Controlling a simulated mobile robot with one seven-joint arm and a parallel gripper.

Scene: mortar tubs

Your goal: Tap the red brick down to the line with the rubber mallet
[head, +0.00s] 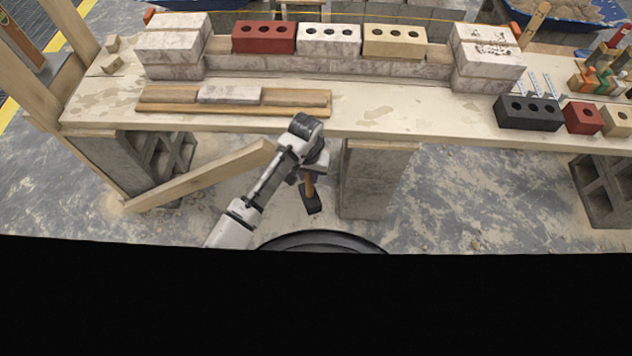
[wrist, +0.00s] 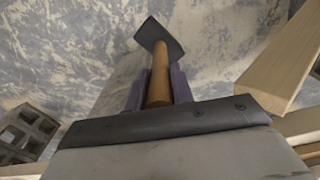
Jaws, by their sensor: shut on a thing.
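The red brick (head: 263,37), with holes in its top, sits on the low brick course (head: 330,66) on the bench, left of a whitish brick. A yellow line (head: 300,14) runs behind the bricks between the two end stacks. My gripper (head: 306,174) is in front of the bench, below its top, shut on the wooden handle of the rubber mallet (head: 311,200). The dark mallet head hangs downward, well apart from the red brick. In the wrist view the mallet's handle (wrist: 159,85) lies between the purple-grey fingers, with the head beyond them.
A whitish brick (head: 329,39) and a cream brick (head: 394,41) stand in the same row. Wooden boards with a pale slab (head: 229,94) lie at the bench's front left. A black brick (head: 528,112) and tools are at right. A slanting timber (head: 205,174) is left of my arm.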

